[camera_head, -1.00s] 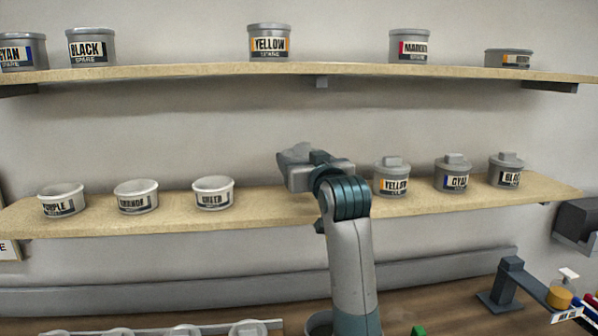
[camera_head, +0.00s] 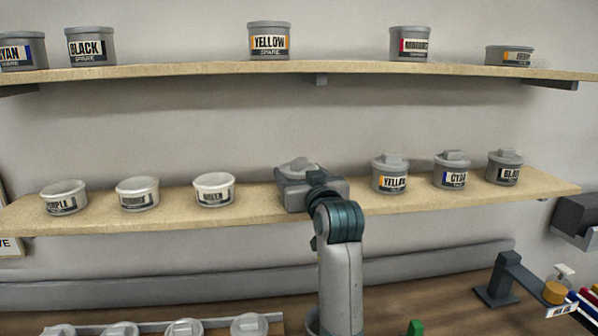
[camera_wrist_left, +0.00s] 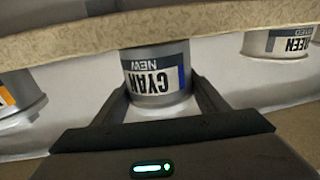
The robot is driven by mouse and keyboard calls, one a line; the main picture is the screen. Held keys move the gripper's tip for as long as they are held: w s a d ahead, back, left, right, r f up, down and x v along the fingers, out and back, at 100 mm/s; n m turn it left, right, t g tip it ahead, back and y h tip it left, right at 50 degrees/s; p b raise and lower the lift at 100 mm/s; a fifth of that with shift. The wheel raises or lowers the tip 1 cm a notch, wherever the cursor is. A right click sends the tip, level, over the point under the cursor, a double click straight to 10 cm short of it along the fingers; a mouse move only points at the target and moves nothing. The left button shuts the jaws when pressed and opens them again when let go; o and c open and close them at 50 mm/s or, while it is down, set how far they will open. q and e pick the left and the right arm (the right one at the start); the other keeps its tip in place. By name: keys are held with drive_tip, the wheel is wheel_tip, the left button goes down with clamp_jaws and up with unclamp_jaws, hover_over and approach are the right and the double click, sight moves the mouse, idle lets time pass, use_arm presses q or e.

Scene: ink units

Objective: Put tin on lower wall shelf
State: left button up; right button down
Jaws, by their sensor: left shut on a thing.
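My left gripper (camera_head: 300,180) is at the gap in the middle of the lower wall shelf (camera_head: 258,197). It is shut on a grey tin marked CYAN NEW (camera_wrist_left: 157,75), which stands out between the two fingers in the left wrist view, where the picture is upside down. In the head view the gripper hides most of this tin; a pale lid top (camera_head: 299,165) shows above it. The shelf's front edge (camera_wrist_left: 70,45) crosses the tin's base in the wrist view, so I cannot tell whether it touches the board. My right gripper is out of view.
On the lower shelf, a white green-labelled tin (camera_head: 214,190) stands left of the gripper with two others. A yellow tin (camera_head: 390,175), a cyan tin (camera_head: 451,171) and a black tin (camera_head: 505,168) stand right. The upper shelf (camera_head: 200,70) is overhead.

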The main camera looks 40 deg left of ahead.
use_arm(q)
drive_tip(key=shift+f, duration=0.15)
drive_tip(key=o, duration=1.5)
drive_tip(key=shift+c, duration=0.2)
